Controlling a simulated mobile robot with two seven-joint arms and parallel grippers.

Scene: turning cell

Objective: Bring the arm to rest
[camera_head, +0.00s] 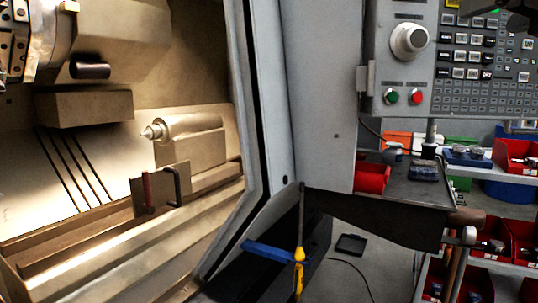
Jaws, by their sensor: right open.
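My right gripper (517,18) shows only as a dark shape at the top right corner, in front of the upper edge of the control panel (455,100). It is open, and I see nothing held in it. Most of it is cut off by the picture's edge. My left gripper and arm are not in view.
The lathe's open interior fills the left, with the chuck (38,38) and tailstock (190,138). The grey door frame (310,100) stands mid-picture. The panel has a knob (409,40). Below are a side tray (407,190) with a red bin (371,179) and shelves of bins (518,240).

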